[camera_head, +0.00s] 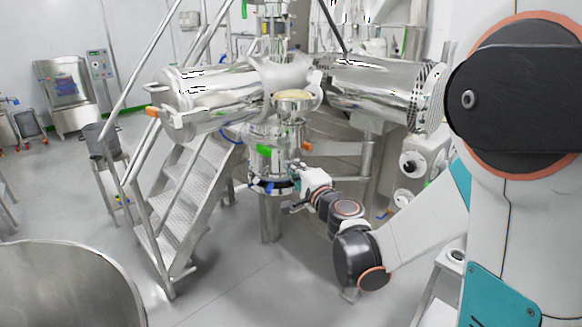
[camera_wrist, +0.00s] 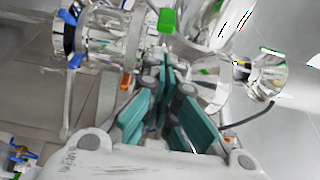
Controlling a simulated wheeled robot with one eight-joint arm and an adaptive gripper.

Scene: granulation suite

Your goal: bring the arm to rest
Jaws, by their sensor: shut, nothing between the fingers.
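My arm reaches from the right side of the head view toward the machine in the middle. My gripper (camera_head: 291,207) is at its far end, close to the lower part of the steel vessel (camera_head: 275,165) with green and blue tabs. In the wrist view my gripper (camera_wrist: 165,62) shows its teal fingers shut with nothing between them. The vessel's steel fittings (camera_wrist: 95,40) lie just beyond the fingertips there. I cannot tell whether the gripper touches them.
Metal stairs (camera_head: 185,185) with handrails stand left of the machine. A large steel drum (camera_head: 375,88) lies above my forearm. A steel bowl rim (camera_head: 70,250) fills the lower left. Open grey floor (camera_head: 235,290) lies in the front middle.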

